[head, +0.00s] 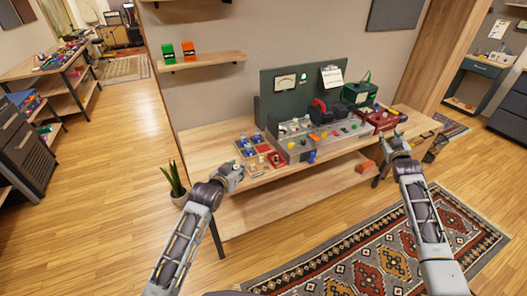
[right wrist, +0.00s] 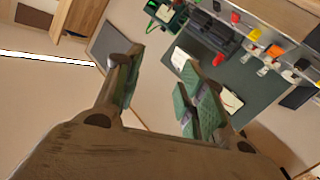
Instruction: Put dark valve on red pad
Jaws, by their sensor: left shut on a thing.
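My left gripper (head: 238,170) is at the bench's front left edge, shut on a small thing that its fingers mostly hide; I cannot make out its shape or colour. Just behind it a low tray (head: 240,153) holds small coloured squares and glassy pieces. A red pad (head: 262,149) seems to lie among them, too small to be sure. I cannot pick out the dark valve elsewhere. My right gripper (head: 397,145) is open and empty near the bench's right part; its spread green-padded fingers show in the right wrist view (right wrist: 162,68).
A grey equipment panel (head: 330,142) with knobs fills the bench middle, before a dark upright board (head: 275,82). A red box (head: 380,118) and a green case (head: 360,92) stand to the right. A potted plant (head: 174,180) stands left of the bench. A rug covers the floor in front.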

